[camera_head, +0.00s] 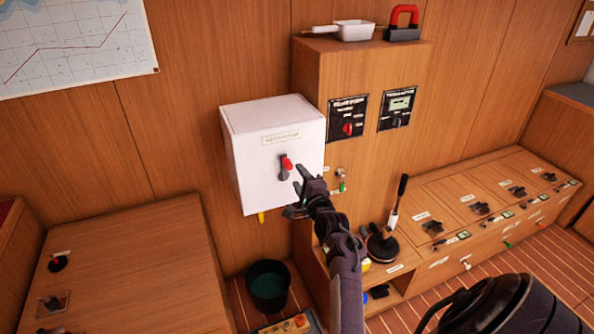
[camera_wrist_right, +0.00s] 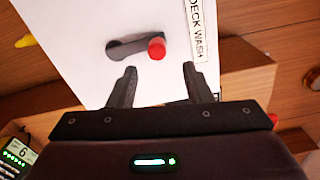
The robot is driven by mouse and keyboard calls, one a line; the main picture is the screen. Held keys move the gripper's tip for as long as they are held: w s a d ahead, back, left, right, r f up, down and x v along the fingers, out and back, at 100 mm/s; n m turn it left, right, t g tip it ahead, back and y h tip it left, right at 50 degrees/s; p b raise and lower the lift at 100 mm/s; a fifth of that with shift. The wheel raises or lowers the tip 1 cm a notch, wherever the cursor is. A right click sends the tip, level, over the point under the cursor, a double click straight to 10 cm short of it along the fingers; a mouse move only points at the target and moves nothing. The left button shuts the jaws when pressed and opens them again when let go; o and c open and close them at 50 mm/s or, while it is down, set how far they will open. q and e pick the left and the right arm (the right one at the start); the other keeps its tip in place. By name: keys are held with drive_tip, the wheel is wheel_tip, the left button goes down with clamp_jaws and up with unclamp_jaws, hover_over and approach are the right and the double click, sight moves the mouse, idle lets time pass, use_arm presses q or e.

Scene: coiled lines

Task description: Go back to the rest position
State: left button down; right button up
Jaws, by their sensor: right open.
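My right gripper (camera_head: 298,192) is in front of the white box on the wall in the head view, with its jaws apart and nothing between them. It also shows in the right wrist view (camera_wrist_right: 158,82), where both fingers point at the face of the white box (camera_wrist_right: 85,60). The box (camera_head: 248,165) carries a lever with a red knob (camera_head: 287,164). In the right wrist view the red knob (camera_wrist_right: 157,48) sits just beyond the fingertips, apart from them. A label reading "DECK WASH" (camera_wrist_right: 196,30) is beside it. My left gripper is not in view.
A wooden cabinet (camera_head: 350,75) with two black panels stands right of the box. A lever on a round black base (camera_head: 382,248) stands on the shelf below. A dark bucket (camera_head: 268,285) is on the floor. A long console (camera_head: 480,205) runs along the right. A wooden desk (camera_head: 130,265) is at left.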

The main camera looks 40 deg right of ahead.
drive_tip(key=shift+f, duration=0.1)
idle(0.4)
drive_tip(key=s+a+f+n+g+y, duration=0.15)
drive_tip(key=a+f+n, duration=0.35)
drive_tip(key=f, duration=0.5)
drive_tip(key=w+a+f+n+g+y, duration=0.1)
drive_tip(key=a+f+n+g+y, duration=0.15)
drive_tip(key=a+f, duration=0.5)
drive_tip(key=s+a+f+n+g+y, duration=0.1)
drive_tip(key=s+a+f+n+g, duration=0.15)
drive_tip(key=s+f, duration=0.45)
drive_tip(key=s+a+f+n+g+y, duration=0.1)
drive_tip(key=s+a+f+n, duration=0.25)
drive_tip(key=f, duration=0.65)
drive_tip(key=s+a+f+n+g, duration=0.3)
drive_tip(key=s+f, duration=0.4)
drive_tip(key=s, duration=0.3)
drive_tip(key=s+a+f+n+g, duration=0.2)
drive_tip(key=s+f+n, duration=0.2)
drive_tip(key=s+f, duration=0.5)
drive_tip(key=s+f+n+g, duration=0.2)
drive_tip(key=s, duration=0.8)
drive_tip(key=s+d+f+n+g+h+b, duration=0.1)
drive_tip(key=s+f+n+g, duration=0.1)
drive_tip(key=s, duration=0.8)
drive_tip(key=shift+f+n, duration=0.2)
drive_tip(key=shift+n, duration=0.35)
drive_tip(key=shift+s+d, duration=0.1)
